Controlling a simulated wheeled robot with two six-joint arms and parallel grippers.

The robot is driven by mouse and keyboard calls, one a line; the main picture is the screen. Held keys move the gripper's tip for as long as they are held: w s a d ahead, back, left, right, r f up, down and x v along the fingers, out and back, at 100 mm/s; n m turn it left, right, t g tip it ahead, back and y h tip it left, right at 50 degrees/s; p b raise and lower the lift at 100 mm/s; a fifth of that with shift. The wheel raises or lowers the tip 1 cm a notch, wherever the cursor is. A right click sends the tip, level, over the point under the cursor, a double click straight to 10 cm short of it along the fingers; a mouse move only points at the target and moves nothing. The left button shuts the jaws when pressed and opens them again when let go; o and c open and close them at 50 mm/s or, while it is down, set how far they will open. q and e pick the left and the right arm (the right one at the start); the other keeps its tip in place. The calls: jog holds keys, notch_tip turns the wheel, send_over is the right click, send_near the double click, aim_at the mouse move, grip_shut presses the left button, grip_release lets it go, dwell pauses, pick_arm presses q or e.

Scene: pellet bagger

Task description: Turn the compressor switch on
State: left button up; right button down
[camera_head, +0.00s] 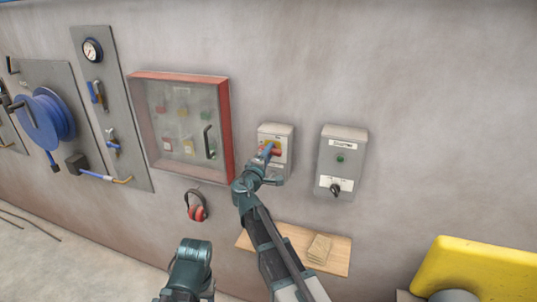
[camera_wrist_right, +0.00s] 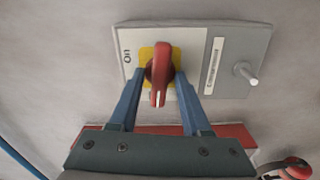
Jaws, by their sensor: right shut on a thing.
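The compressor switch box (camera_head: 285,131) is on the wall, left of a similar box. In the right wrist view its red handle (camera_wrist_right: 158,75) sits on a yellow plate (camera_wrist_right: 147,53), beside a white face with the word "On" (camera_wrist_right: 127,57) and a "Compressor" label (camera_wrist_right: 214,65). The handle's long end points down in that picture; "On" is at the left. My right gripper (camera_wrist_right: 160,88) has its blue fingers on either side of the handle, shut on it. It also shows at the switch in the head view (camera_head: 269,150).
Right of the switch is a box (camera_head: 341,158) with a green lamp and black knob. To the left is a red-framed cabinet (camera_head: 180,77). Red ear muffs (camera_head: 197,208) hang below it. A wooden shelf (camera_head: 335,247) and a yellow object (camera_head: 475,268) are lower right.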

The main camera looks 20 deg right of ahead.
jog(key=shift+m, duration=8.3)
jog(key=c, duration=0.7)
grip_release()
jog(key=v, duration=1.3)
jog(key=shift+s+a, duration=0.25)
jog(key=shift+s, duration=0.1)
